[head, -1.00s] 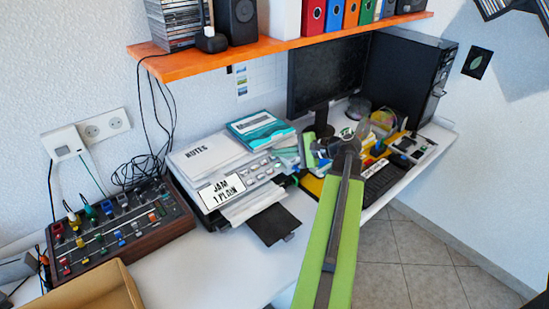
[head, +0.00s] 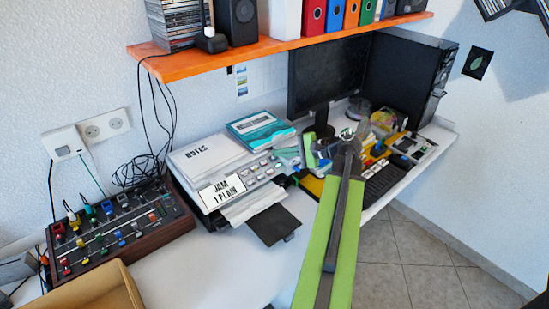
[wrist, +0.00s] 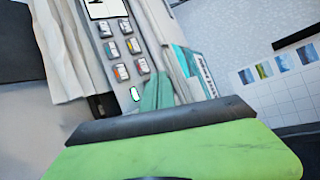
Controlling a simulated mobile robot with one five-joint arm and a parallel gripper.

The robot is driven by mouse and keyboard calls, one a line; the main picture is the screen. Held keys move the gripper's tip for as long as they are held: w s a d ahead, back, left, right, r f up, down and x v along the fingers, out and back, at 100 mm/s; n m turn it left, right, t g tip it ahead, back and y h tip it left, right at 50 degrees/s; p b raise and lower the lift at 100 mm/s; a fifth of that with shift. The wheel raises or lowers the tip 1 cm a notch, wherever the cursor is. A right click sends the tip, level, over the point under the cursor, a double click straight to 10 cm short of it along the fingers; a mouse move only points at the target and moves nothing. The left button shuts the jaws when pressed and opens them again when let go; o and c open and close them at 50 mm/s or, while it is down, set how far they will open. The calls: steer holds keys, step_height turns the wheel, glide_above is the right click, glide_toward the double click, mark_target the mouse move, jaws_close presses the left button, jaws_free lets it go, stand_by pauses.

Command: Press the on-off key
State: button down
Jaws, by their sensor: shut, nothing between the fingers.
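The printer (head: 215,200) stands on the desk left of my arm, with a row of small grey keys (head: 260,168) along its panel. In the wrist view the keys (wrist: 121,72) are in two columns, and a small lone white key (wrist: 135,93) sits below them. No marking is readable, so I cannot tell for certain which is the on-off key. A display (head: 222,191) reads "JAM 1 PLAIN". My gripper (head: 318,148) is shut and empty, right of the printer and apart from its keys. Its green and dark body fills the bottom of the wrist view.
Papers marked "NOTES" (head: 210,157) and a teal box (head: 262,128) lie on the printer. A monitor (head: 328,72), keyboard (head: 385,180) and computer tower (head: 405,80) are at the right. A mixer (head: 120,232) is at the left. An orange shelf (head: 275,48) hangs above.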

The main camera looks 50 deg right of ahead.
stand_by(0.4)
steer(key=shift+w+f+b, duration=0.2)
steer(key=shift+f+b, duration=0.2)
steer(key=shift+w+f+b, duration=0.25)
steer(key=shift+f+b, duration=0.15)
steer(key=shift+f, duration=0.05)
stand_by(0.5)
steer(key=shift+r, duration=0.1)
steer(key=shift+s+r+p, duration=0.45)
steer(key=shift+r+p, duration=0.3)
steer(key=shift+p, duration=0.05)
step_height(320, 180, up, 5)
steer(key=s+p, duration=0.3)
steer(key=p, duration=0.2)
steer(key=shift+a+r, duration=0.15)
